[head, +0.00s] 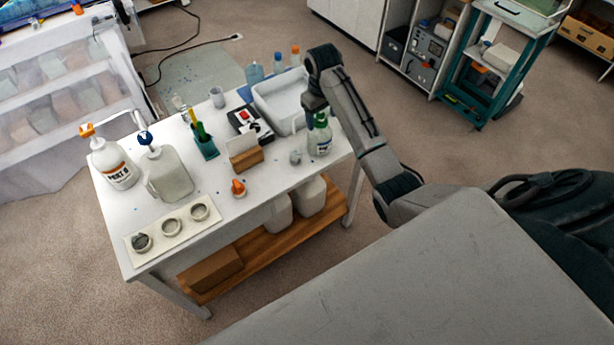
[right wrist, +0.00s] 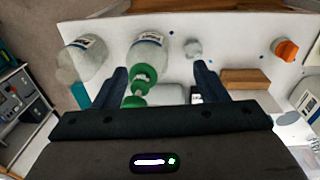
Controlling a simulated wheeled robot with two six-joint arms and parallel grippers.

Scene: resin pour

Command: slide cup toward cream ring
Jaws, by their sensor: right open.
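A small grey translucent cup (head: 295,157) stands on the white table near its front right; it also shows in the right wrist view (right wrist: 193,48), beyond my fingers. Three pale rings lie on a flat board (head: 180,232) at the table's front left: a left ring (head: 142,242) with grey inside, a middle ring (head: 171,227) and a right ring (head: 200,211). I cannot tell which is the cream one. My right gripper (right wrist: 161,76) is open, its fingers apart, above the table's right side by a green-pump bottle (head: 320,138). The cup is not between the fingers. My left gripper is out of view.
An orange-tipped item (head: 238,188) and a wooden card block (head: 246,160) stand left of the cup. A white tray (head: 268,110) is behind. Two pump bottles, one with an orange top (head: 113,165) and one with a blue top (head: 168,175), stand at the left.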

